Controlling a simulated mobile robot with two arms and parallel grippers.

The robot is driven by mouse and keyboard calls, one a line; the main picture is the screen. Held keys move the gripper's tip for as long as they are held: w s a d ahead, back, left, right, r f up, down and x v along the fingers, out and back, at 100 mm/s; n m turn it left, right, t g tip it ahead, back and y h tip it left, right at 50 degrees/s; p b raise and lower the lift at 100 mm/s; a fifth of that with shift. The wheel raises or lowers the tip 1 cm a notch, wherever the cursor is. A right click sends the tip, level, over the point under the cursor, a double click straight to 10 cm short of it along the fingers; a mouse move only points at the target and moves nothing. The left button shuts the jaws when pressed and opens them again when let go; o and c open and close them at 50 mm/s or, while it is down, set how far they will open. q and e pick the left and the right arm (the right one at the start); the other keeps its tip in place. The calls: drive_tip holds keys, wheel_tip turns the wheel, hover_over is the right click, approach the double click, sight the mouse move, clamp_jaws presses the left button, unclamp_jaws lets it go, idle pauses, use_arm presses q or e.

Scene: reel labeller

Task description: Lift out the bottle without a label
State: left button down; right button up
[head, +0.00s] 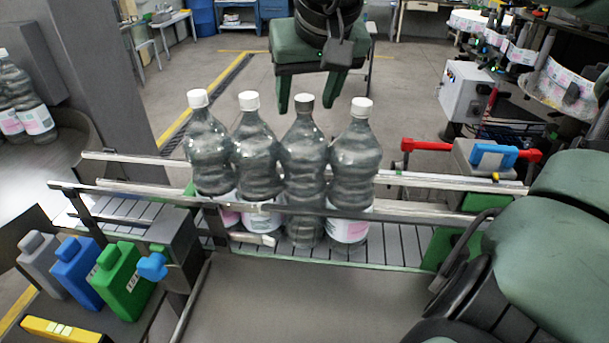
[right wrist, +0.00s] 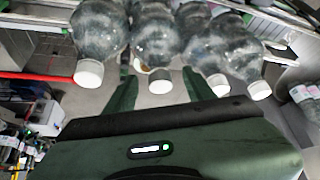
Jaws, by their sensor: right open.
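Several clear bottles with white caps stand upright in a row on the conveyor (head: 390,250), behind its front rail. The third from the left, the bottle without a label (head: 304,160), shows bare plastic down to its base; its cap looks shaded. The labelled bottles are the left one (head: 207,145), the second (head: 256,150) and the right one (head: 354,160). My right gripper (head: 309,103) is open and empty, fingers down, at the unlabelled bottle's cap. In the right wrist view, that bottle's cap (right wrist: 160,83) lies between the two fingertips, with gaps on both sides. My left gripper is not in view.
Guide rails (head: 450,213) run in front of and behind the row, and neighbouring bottles stand close on both sides. Grey, blue and green jugs (head: 122,282) stand at the lower left. A red-handled device (head: 470,155) is to the right. Conveyor right of the row is clear.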

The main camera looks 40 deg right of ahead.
drive_tip(key=x, duration=0.3)
drive_tip(key=shift+w+d+r, duration=0.15)
drive_tip(key=shift+w, duration=0.05)
drive_tip(key=shift+s, duration=0.1)
drive_tip(key=c, duration=0.4)
clamp_jaws()
drive_tip(key=shift+s, duration=0.1)
drive_tip(key=shift+s+f, duration=0.1)
drive_tip(key=shift+f, duration=0.15)
drive_tip(key=shift+r, duration=0.15)
idle(0.4)
